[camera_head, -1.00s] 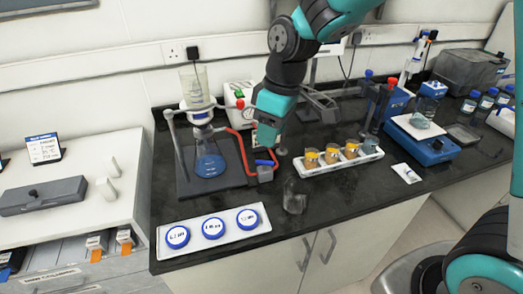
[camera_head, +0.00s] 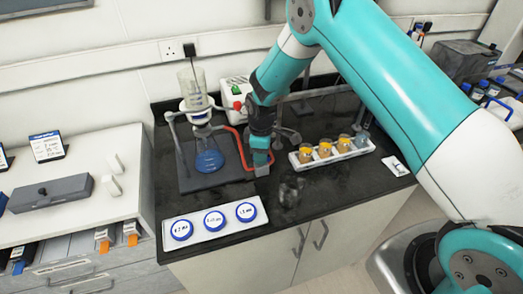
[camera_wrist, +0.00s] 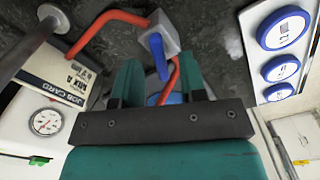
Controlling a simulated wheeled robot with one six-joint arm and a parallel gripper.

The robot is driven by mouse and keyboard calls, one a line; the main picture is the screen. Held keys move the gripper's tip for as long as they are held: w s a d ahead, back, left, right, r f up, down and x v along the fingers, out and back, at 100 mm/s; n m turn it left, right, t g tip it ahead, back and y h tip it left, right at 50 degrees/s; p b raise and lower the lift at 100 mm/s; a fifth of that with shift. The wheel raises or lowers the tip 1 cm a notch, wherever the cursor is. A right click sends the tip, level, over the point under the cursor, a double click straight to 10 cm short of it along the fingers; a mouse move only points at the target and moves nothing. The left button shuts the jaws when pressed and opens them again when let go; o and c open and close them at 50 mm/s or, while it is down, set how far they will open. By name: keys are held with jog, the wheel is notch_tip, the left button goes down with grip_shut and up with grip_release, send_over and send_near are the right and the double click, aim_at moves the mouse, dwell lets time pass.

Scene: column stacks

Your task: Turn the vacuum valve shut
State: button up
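The vacuum valve is a small grey block (camera_wrist: 163,34) with a blue lever (camera_wrist: 159,58), joined to red tubing (camera_wrist: 112,18). In the head view its grey body (camera_head: 262,171) shows just below my gripper (camera_head: 259,157), which hides the lever. In the wrist view my gripper (camera_wrist: 160,80) is open, with a teal finger on each side. The lever points from the block toward the gap between the fingertips. I cannot tell whether a finger touches it. The flask with blue liquid (camera_head: 209,160) stands left of the valve, under a filter funnel (camera_head: 195,90).
A white tray of blue-lidded dishes (camera_head: 188,241) lies at the front. A white rack of amber jars (camera_head: 302,164) is to the right, with a clear beaker (camera_head: 290,191) in front. The white pump box (camera_head: 236,92) stands behind; its gauge (camera_wrist: 46,122) shows in the wrist view.

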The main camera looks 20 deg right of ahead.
jog(key=shift+f, duration=0.5)
grip_shut()
jog(key=m+b, duration=0.2)
jog(key=shift+f+m+b, duration=0.1)
jog(key=shift+m+b, duration=0.25)
jog(key=shift+m, duration=0.05)
jog(key=m+b, duration=0.2)
jog(key=m, duration=0.1)
jog(key=shift+m, duration=0.3)
jog(key=m+b, duration=0.3)
jog(key=m, duration=0.3)
jog(key=shift+r+m, duration=0.2)
jog(key=shift+m, duration=0.1)
